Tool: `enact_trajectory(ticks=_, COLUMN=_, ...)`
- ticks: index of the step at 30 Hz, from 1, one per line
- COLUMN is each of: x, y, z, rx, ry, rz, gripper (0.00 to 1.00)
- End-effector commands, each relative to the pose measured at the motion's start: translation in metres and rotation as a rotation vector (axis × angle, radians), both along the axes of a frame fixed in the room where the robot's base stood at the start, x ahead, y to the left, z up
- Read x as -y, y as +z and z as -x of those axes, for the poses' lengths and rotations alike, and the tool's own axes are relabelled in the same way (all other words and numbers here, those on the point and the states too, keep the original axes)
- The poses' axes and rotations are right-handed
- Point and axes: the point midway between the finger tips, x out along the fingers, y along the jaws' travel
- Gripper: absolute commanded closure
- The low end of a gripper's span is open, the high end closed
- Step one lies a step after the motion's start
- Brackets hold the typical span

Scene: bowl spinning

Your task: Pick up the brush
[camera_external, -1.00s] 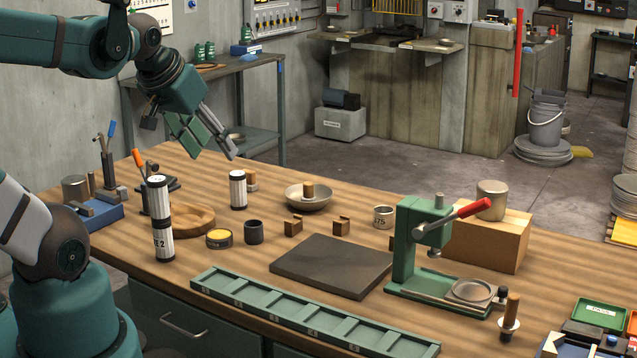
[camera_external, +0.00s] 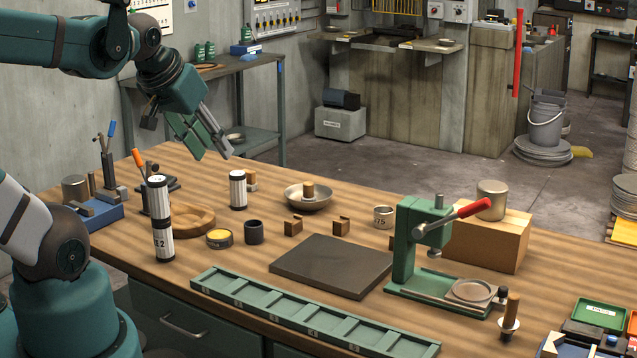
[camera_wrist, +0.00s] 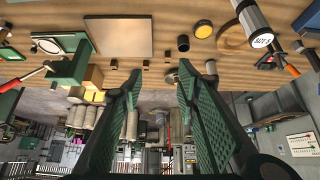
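My gripper (camera_external: 207,137) hangs high over the far left part of the workbench, tilted down to the right. In the wrist view my gripper (camera_wrist: 158,88) has its two green fingers wide apart with nothing held between them. I cannot single out the brush for sure. An upright piece with a wooden handle and a pale round foot (camera_external: 509,316) stands at the bench's front right and may be it. Thin tools with orange ends (camera_external: 138,158) stand upright at the left. A shallow metal bowl (camera_external: 321,203) with a wooden piece in it sits right of my gripper, well below it.
A green press (camera_external: 407,240) with a red lever and a cardboard box (camera_external: 489,245) stand at the right. A dark slab (camera_external: 331,268) lies mid-bench behind a green compartment tray (camera_external: 310,318). Striped cylinders (camera_external: 238,190), a wooden ring (camera_external: 190,222) and small cups stand left.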

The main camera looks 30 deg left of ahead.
Motion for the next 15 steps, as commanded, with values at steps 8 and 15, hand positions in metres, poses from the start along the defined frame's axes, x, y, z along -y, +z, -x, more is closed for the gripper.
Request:
enact_trajectory(ticks=8, x=0.000, y=0.004, z=0.000, rx=0.000, ry=0.000, rz=0.000, gripper=0.68)
enact_trajectory(ticks=15, x=0.000, y=0.026, z=0.000, rx=0.000, ry=0.000, rz=0.000, gripper=0.68)
